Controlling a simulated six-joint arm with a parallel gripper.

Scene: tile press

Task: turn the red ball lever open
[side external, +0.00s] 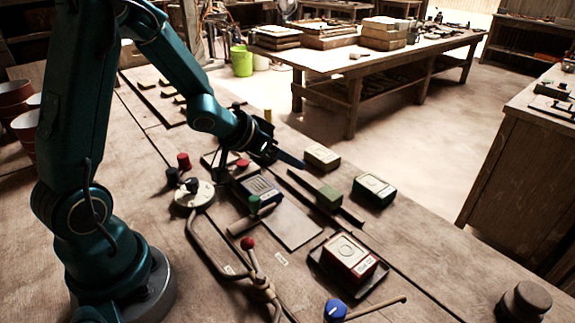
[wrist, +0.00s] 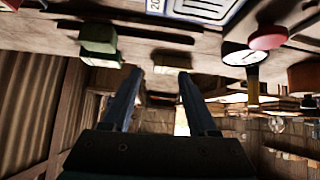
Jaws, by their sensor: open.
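The red ball lever (side external: 248,243) stands at the front middle of the bench in the side view, its red ball on a thin rod rising from a brass-coloured pipe fitting (side external: 262,286). The rod leans slightly to the left. I cannot make out the lever in the wrist view.
A red-sided box (side external: 348,258) stands right of the lever, and a blue knob (side external: 335,310) is in front. A round pale base with a dark knob (side external: 194,193) is left. Green boxes (side external: 373,190) stand farther back. A curved pipe (side external: 205,250) runs beside the lever.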

